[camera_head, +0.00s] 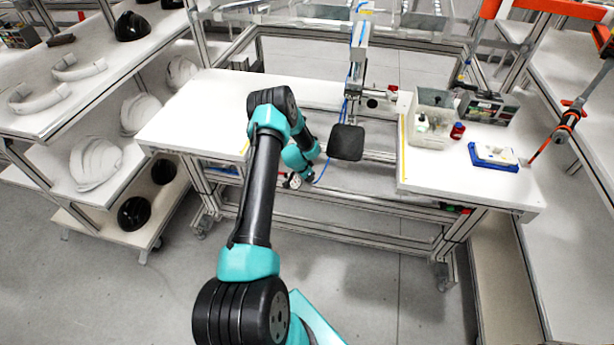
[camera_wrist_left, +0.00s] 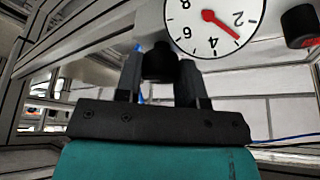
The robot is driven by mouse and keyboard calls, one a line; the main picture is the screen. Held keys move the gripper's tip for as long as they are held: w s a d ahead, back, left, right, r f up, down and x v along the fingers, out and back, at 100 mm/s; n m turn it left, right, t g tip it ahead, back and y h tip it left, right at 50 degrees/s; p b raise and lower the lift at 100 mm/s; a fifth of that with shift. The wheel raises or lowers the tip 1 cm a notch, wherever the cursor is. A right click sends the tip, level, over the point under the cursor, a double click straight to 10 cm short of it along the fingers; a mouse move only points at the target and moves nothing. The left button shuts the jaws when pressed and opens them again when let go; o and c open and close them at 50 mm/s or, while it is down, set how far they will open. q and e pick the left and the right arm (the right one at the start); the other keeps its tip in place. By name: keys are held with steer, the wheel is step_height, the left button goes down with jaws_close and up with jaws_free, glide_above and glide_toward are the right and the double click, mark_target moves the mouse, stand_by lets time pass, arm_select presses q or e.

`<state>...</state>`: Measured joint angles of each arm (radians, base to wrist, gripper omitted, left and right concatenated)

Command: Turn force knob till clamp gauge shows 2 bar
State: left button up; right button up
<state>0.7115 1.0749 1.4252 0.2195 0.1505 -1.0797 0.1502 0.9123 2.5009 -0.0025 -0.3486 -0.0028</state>
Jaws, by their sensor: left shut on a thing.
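The clamp gauge (camera_wrist_left: 215,25) shows upside down at the top of the left wrist view, cut off by the frame edge. Its red needle (camera_wrist_left: 224,27) points between 2 and 4, near 3. My left gripper (camera_wrist_left: 159,74) is shut on the dark force knob (camera_wrist_left: 158,60), with one finger on each side of it. The fingers hide part of the knob. In the head view my left arm reaches down to the gap in the bench; its fingers and the knob cannot be made out there. The clamp's black pad (camera_head: 347,142) is beside my wrist. My right gripper is not in view.
A red and black knob (camera_wrist_left: 301,26) is right of the gauge. The clamp's upright post (camera_head: 357,70) rises from the bench. The left bench top (camera_head: 200,115) is clear.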

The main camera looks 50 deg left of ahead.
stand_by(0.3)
arm_select(q)
steer(key=o, duration=0.9)
steer(key=shift+r, duration=0.1)
steer(key=v, duration=1.7)
steer(key=shift+s+d, duration=0.1)
